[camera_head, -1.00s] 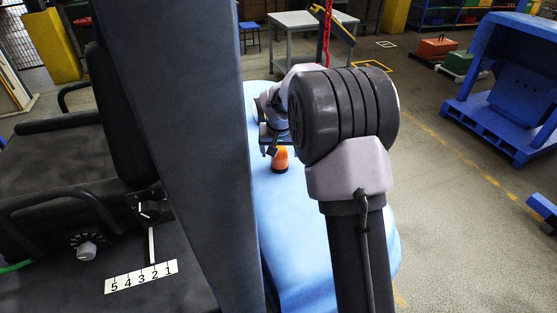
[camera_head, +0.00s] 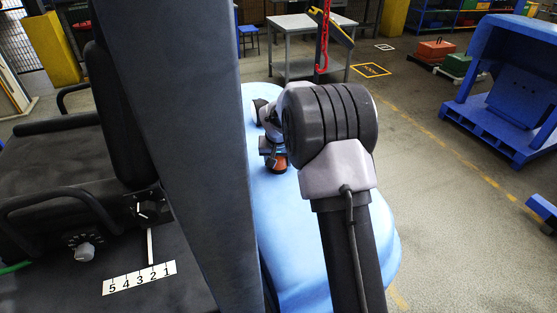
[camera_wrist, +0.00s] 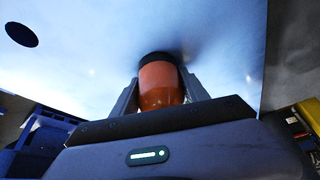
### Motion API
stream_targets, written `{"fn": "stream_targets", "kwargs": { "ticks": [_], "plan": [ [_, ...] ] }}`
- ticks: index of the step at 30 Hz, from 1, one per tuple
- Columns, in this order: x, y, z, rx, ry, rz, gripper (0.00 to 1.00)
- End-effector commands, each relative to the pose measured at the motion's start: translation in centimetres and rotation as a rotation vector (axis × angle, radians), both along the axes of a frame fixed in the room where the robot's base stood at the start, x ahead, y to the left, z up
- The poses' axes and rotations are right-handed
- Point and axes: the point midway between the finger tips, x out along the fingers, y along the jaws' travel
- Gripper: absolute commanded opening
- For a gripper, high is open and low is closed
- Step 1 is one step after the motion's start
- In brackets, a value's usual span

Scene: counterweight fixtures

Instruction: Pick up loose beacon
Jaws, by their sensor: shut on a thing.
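The loose beacon is an orange dome with a dark base. In the wrist view the beacon (camera_wrist: 160,84) sits between the two grey fingers of my gripper (camera_wrist: 160,92), which is shut on it. Its dark base faces the pale blue surface (camera_wrist: 90,60), with a shadow close around it. I cannot tell whether the base still touches that surface. In the head view the beacon (camera_head: 277,165) shows small and partly hidden below my gripper (camera_head: 273,154), over the blue surface.
A dark seat with armrests (camera_head: 50,150) and a label strip numbered 5 to 1 (camera_head: 139,278) are at the left. A grey table (camera_head: 310,25) with a red hook (camera_head: 322,50) before it stands behind. A blue pallet structure (camera_head: 500,90) is at the right. Open floor lies between.

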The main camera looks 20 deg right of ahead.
Motion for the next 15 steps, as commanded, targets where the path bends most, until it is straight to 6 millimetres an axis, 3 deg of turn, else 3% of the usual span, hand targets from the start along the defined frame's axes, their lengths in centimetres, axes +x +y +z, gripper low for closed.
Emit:
{"fn": "stream_targets", "kwargs": {
  "ticks": [8,15],
  "plan": [
    [0.0,0.0,0.6,-0.001,-0.002,0.000,0.06],
    [0.1,0.0,3.9,-0.001,-0.003,0.000,0.06]
  ]
}}
